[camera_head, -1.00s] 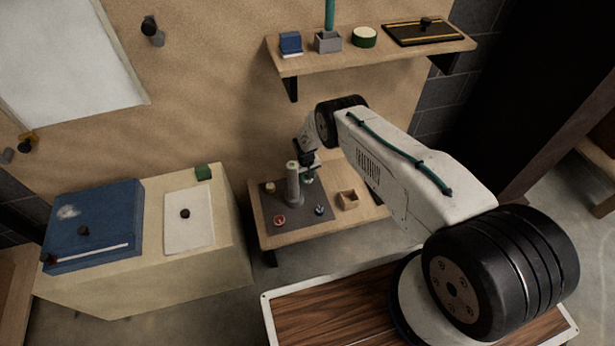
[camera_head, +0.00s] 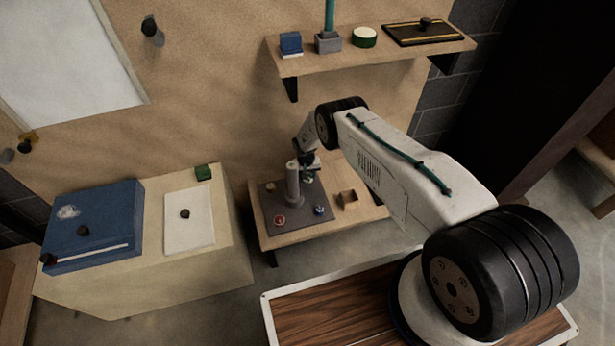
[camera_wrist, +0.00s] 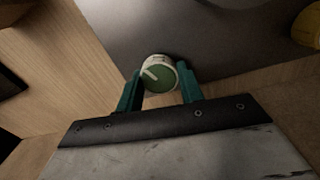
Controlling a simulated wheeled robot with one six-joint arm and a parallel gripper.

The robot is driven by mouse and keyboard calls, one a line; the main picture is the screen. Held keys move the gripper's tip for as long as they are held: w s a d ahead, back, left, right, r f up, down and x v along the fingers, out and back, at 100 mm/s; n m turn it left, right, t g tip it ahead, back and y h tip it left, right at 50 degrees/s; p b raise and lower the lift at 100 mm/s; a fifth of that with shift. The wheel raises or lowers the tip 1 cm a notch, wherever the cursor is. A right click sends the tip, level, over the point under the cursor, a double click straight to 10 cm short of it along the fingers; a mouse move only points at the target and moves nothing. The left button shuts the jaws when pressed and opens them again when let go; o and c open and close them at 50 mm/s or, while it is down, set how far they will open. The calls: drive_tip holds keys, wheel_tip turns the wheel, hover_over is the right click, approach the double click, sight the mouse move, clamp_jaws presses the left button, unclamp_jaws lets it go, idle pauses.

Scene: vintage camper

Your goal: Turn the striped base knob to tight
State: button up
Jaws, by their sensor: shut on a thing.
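The knob (camera_wrist: 158,76) has a green top with a pale pointer stripe and a cream rim. In the wrist view it sits between the two teal fingers of my gripper (camera_wrist: 160,92), which are shut on its sides. The stripe slants toward the upper left in that view. In the head view my gripper (camera_head: 307,176) is low beside a grey post (camera_head: 292,184) on a dark mat (camera_head: 268,210). The knob is too small to make out clearly there. Any tight mark cannot be read.
On the mat are a red knob (camera_head: 279,219) and a blue knob (camera_head: 320,211). An open wooden box (camera_head: 349,199) stands to the right on the low table (camera_head: 372,213). A yellow thing (camera_wrist: 307,27) shows at the wrist view's upper right. A shelf (camera_head: 380,60) hangs above.

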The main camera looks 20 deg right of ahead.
drive_tip(key=o, duration=1)
drive_tip(key=shift+a+r, duration=0.15)
drive_tip(key=shift+r, duration=1.8)
drive_tip(key=shift+a+r, duration=0.1)
drive_tip(key=shift+r, duration=1.85)
